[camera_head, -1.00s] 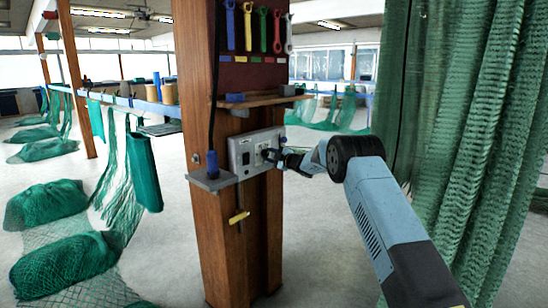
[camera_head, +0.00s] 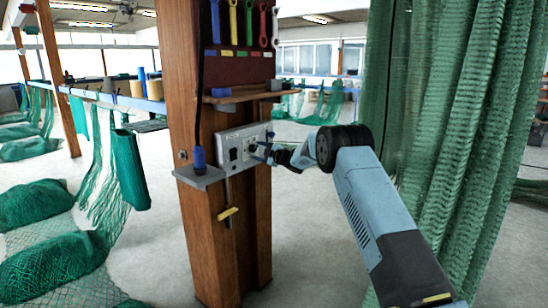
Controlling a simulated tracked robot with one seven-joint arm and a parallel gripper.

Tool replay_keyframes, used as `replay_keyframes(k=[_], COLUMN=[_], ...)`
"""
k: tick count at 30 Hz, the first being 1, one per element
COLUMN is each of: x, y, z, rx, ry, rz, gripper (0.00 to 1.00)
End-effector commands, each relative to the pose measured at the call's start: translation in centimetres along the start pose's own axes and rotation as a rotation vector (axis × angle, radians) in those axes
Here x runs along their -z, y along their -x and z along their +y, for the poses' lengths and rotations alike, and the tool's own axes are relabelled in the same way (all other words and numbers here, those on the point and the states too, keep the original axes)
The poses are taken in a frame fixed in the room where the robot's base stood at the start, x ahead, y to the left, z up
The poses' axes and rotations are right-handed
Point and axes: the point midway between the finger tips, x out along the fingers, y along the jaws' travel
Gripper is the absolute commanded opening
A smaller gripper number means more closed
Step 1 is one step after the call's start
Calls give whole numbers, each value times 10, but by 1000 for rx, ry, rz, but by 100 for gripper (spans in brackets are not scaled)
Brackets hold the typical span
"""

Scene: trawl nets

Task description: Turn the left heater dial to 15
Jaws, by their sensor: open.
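A grey control panel (camera_head: 226,150) is fixed to the front of a brown wooden post. It has a dark switch or socket at its left and a round dial area (camera_head: 251,147) near its middle. My gripper (camera_head: 262,152) is at the panel's right half, open, with its fingertips close in front of the dial area. I cannot tell whether they touch it. The gripper and wrist hide the panel's right part. The dial marks are too small to read.
Above the panel, a wooden shelf (camera_head: 240,95) juts from the post, under several hanging wrenches (camera_head: 248,20). A small grey ledge (camera_head: 199,178) holds a blue-handled tool (camera_head: 199,158) at left. A green net (camera_head: 430,120) hangs close on the right.

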Motion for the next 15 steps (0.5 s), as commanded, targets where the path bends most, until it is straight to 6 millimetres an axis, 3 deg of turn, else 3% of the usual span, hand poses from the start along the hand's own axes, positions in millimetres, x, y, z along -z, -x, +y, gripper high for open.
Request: replay_keyframes(k=[15], x=[0], y=[92], z=[-1], rx=[1], ry=[-2], rz=[-2], gripper=[64])
